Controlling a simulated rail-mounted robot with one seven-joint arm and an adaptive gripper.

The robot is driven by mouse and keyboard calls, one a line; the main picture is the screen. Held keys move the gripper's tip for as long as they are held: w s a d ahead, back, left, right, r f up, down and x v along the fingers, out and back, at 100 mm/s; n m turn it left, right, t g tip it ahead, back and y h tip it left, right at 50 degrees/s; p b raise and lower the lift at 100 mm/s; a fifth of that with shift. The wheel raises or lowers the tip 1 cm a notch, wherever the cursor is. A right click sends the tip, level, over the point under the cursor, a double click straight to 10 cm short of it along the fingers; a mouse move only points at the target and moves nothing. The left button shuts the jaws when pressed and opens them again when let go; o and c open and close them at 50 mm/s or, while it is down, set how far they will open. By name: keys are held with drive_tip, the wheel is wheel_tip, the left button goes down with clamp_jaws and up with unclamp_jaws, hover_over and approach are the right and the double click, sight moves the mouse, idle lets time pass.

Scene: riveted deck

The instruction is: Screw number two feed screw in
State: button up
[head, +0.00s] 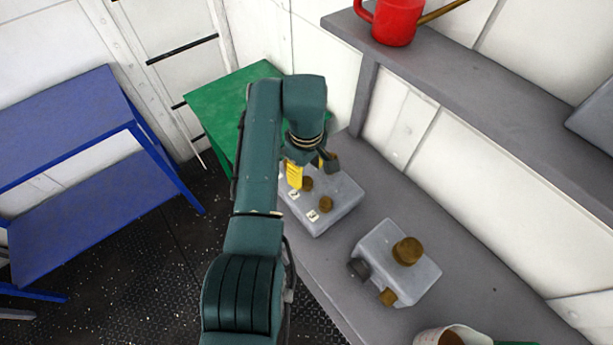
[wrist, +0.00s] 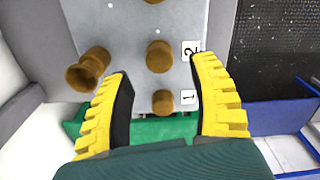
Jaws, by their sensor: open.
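A grey feed block (head: 345,207) sits on the grey bench. In the head view, my gripper (head: 308,168) is over the block's far end.
A taller brown fitting (wrist: 88,70) stands left of the screws, close to the left finger. A second grey block (head: 395,265) with brown knobs sits nearer on the bench. A green table (head: 230,100), a blue shelf (head: 75,115) and a red can (head: 398,20) stand around.

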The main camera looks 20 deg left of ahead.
sight(307, 180)
drive_tip(key=shift+f, duration=2.25)
clamp_jaws()
